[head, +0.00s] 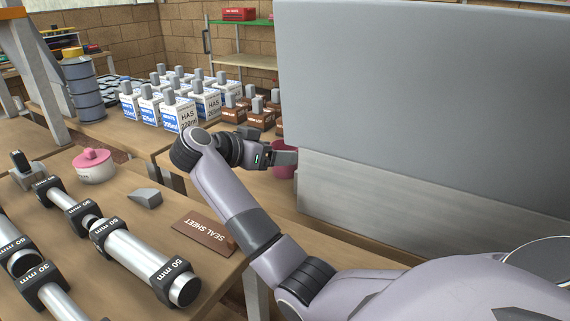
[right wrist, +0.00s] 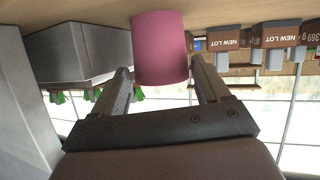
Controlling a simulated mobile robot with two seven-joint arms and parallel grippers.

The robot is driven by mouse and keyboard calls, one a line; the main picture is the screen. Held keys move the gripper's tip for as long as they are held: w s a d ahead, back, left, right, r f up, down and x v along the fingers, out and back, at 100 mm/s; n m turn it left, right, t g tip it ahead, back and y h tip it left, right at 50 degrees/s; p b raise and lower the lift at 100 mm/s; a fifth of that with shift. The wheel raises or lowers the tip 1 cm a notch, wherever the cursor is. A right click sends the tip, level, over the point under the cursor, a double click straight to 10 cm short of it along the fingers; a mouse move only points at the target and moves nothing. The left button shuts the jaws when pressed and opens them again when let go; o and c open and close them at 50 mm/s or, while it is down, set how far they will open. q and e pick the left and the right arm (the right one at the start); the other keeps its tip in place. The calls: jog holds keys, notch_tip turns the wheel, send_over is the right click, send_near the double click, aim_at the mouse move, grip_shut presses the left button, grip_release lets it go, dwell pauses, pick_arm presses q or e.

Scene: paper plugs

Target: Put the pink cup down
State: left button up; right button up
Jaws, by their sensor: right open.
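The pink cup (head: 284,172) stands on the wooden table behind my right gripper (head: 286,157), partly hidden by it and by the large grey panel. In the right wrist view, which is upside down, the pink cup (right wrist: 161,48) is upright on the tabletop. My right gripper (right wrist: 160,76) is open, with one finger on each side of the cup's near end. I cannot tell whether either finger touches it. My left gripper is not in view.
A large grey panel (head: 420,110) stands close on the right. White labelled boxes (head: 180,112) and brown "NEW LOT" blocks (right wrist: 226,38) stand near the cup. A pink-lidded pot (head: 95,170), metal bars (head: 140,254) and a "SEAL SHEET" sign (head: 205,237) occupy the front table.

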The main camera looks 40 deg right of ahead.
jog(key=shift+x, duration=1.2)
jog(key=c, duration=0.8)
jog(key=shift+r, duration=0.1)
